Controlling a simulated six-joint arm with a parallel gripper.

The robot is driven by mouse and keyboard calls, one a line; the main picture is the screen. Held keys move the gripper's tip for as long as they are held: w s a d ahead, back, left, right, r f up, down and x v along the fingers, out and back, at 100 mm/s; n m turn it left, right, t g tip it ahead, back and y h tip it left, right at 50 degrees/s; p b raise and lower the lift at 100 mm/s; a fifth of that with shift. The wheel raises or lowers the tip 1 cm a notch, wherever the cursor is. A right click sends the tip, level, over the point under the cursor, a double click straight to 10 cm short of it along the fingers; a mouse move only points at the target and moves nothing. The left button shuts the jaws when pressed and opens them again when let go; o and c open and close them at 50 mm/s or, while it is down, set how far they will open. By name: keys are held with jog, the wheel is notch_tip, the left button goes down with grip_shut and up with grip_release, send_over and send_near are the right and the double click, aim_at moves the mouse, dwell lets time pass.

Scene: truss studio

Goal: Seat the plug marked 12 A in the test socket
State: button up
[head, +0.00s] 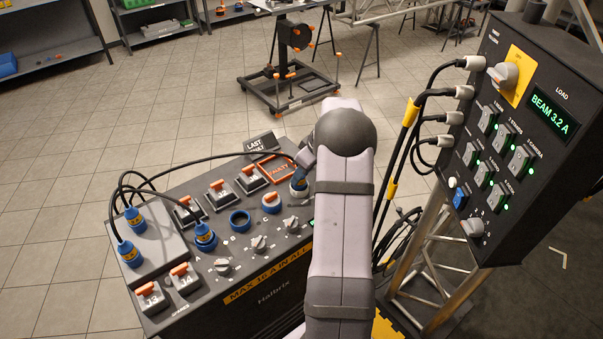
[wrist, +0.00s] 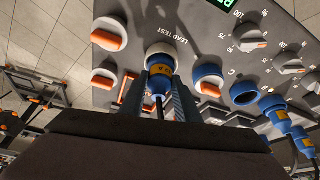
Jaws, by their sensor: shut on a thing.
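My gripper (wrist: 160,98) is shut on a blue plug with a yellow band (wrist: 160,82), its cable running back between the fingers. The band's marking is too small to read surely. The plug's front end is at the white-rimmed test socket (wrist: 161,54), beside the words LEAD TEST, and lines up with it. I cannot tell how deep it is in. In the head view the test socket (head: 299,188) is at the back right corner of the dark panel box, with my gripper (head: 303,172) over it, partly hidden by my arm.
An open blue socket (head: 240,221) and an orange-capped socket (head: 270,203) are nearby. Another socket holds a plug (head: 205,237). Two plugs (head: 135,221) (head: 129,254) stand on a grey box at left. Black cables loop there. A load panel (head: 530,110) rises at right.

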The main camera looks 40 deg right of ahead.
jog(key=shift+f, duration=0.1)
dwell(0.3)
jog(key=o, duration=1.8)
jog(key=shift+r+p, duration=2.6)
jog(key=shift+r, duration=1.95)
